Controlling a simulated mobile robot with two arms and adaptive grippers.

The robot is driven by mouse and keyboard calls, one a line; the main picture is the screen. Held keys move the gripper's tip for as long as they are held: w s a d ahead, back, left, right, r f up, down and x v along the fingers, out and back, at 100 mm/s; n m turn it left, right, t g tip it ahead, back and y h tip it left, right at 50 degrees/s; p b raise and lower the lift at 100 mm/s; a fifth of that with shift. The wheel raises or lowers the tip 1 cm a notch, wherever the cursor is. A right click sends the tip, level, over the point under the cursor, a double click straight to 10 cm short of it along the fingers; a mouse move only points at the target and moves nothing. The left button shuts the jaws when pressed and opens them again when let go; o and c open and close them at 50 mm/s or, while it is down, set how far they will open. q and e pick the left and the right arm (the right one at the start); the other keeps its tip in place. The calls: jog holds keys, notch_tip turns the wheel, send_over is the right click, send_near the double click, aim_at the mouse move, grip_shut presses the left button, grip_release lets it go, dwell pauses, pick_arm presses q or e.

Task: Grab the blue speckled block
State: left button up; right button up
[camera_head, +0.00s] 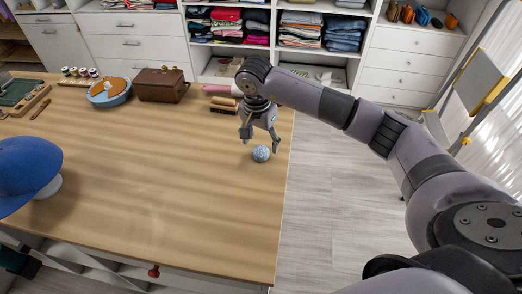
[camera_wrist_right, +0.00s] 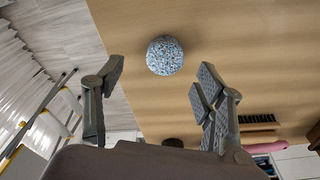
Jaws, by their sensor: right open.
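The blue speckled block (camera_head: 261,153) is small and rounded and rests on the wooden table near its right edge. In the right wrist view the block (camera_wrist_right: 165,55) shows whole, beyond the fingertips and roughly between them. My right gripper (camera_head: 261,143) points down at the block from above. It is open and empty, and its two fingers stand well apart in the right wrist view (camera_wrist_right: 155,80). I cannot tell in the head view how much height separates the fingertips from the block. My left gripper does not show clearly in either view.
The wooden table (camera_head: 150,190) is clear left of the block. A brush (camera_head: 223,108) lies behind my right gripper. A brown box (camera_head: 161,85), a blue round container (camera_head: 108,92) and thread spools (camera_head: 78,72) stand at the back. A blue cap (camera_head: 28,168) sits at the left.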

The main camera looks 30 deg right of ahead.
aim_at(261, 150)
jog(key=shift+f, duration=0.15)
jog(key=shift+w+f+p, duration=0.1)
jog(key=shift+f+p, duration=0.25)
jog(key=shift+p, duration=0.1)
jog(key=f, duration=0.1)
jog(key=w+f+p, duration=0.1)
jog(key=f, duration=0.1)
jog(key=shift+d+f, duration=0.15)
jog(key=shift+f, duration=0.5)
jog(key=c, duration=0.5)
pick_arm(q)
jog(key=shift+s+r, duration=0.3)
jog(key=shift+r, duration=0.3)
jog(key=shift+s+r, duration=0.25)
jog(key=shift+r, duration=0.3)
pick_arm(e)
jog(key=c, duration=0.8)
